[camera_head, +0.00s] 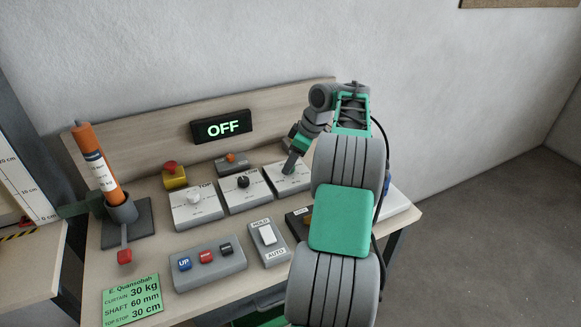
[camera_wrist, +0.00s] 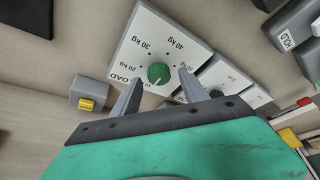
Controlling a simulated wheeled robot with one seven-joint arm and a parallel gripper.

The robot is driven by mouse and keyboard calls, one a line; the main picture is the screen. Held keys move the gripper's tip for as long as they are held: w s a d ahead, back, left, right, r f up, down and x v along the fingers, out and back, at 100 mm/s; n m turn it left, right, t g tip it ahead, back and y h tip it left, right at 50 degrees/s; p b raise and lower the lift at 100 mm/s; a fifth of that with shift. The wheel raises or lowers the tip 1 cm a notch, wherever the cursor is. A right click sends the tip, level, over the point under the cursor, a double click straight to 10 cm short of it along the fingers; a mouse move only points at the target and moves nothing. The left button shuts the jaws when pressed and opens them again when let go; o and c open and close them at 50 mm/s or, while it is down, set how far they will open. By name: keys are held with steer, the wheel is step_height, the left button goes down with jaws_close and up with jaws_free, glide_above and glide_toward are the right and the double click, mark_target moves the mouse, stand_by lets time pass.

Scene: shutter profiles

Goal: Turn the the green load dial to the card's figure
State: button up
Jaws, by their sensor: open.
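The green load dial (camera_wrist: 159,73) sits on a white box (camera_wrist: 138,42) marked LOAD, with 20 kg, 30 kg and 40 kg printed around it. A pale mark shows on the dial's side nearest my gripper, away from 30 kg. My gripper (camera_wrist: 161,88) is open, one finger on each side of the dial in the wrist view; I cannot tell whether they touch it. In the head view my gripper (camera_head: 289,168) is over the rightmost white box (camera_head: 283,183) and hides its dial. The green card (camera_head: 131,301) reads curtain 30 kg, shaft 60 mm, top stop 30 cm.
Two more dial boxes, with a white knob (camera_head: 194,200) and a black knob (camera_head: 243,182), stand left of my gripper. A red emergency button (camera_head: 171,171), a button box (camera_head: 209,265) and a HOLD/AUTO switch (camera_head: 268,236) are nearby. The display (camera_head: 221,127) reads OFF.

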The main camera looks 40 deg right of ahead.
steer(key=shift+w+f, duration=0.15)
steer(key=shift+f, duration=0.3)
jaws_close()
stand_by(0.3)
